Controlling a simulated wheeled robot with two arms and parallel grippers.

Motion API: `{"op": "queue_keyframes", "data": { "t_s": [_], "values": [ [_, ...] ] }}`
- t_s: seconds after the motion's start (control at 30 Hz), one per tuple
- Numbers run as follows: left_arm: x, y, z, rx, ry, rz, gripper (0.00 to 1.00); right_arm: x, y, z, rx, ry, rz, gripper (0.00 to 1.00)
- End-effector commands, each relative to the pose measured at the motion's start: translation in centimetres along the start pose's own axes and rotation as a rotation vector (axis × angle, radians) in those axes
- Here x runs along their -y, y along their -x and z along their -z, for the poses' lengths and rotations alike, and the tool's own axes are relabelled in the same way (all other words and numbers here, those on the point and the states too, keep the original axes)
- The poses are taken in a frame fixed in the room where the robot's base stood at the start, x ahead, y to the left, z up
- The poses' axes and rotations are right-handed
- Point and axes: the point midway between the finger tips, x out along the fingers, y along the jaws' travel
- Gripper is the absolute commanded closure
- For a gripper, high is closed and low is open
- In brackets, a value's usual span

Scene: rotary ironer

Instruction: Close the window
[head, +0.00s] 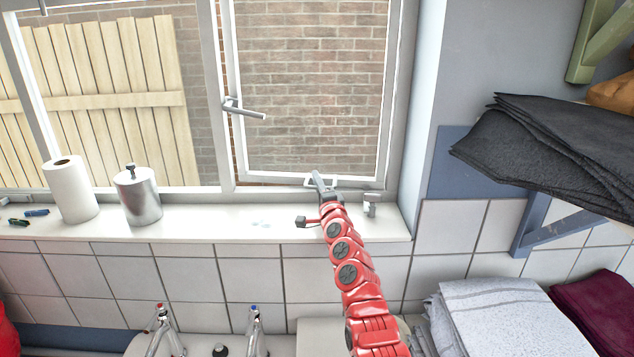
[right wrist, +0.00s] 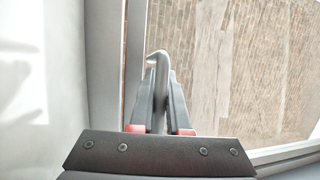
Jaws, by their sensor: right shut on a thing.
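The window's right-hand sash (head: 384,130) has a pale frame around a pane with a brick wall behind it. A strip of brick shows between its left edge and the fixed frame, so it appears ajar. Its handle (head: 243,110) sits on the left side and points right. My right gripper (head: 320,190) is at the bottom of the sash, above the sill. In the right wrist view its fingers are shut on a grey metal bar (right wrist: 161,62) with a bent tip, apparently the window stay. My left gripper is not in view.
On the white sill (head: 200,220) stand a paper towel roll (head: 70,190) and a metal canister (head: 138,197), left of my arm. A small metal fitting (head: 371,204) is close on its right. Taps (head: 165,330) are below. Dark folded cloth (head: 550,150) juts out at right.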

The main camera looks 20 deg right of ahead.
Motion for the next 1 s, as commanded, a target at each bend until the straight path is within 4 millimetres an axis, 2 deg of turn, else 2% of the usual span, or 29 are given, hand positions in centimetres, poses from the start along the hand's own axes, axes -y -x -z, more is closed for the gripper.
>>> {"op": "queue_keyframes", "data": {
  "t_s": [0.73, 1.0],
  "values": [
    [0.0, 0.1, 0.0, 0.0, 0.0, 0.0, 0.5, -0.1, 0.0, 0.0, 0.002, 0.0, -0.001, 1.0],
    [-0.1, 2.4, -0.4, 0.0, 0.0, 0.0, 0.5, -0.2, 2.0, 0.2, 0.087, -0.017, 0.011, 1.0]
  ]
}}
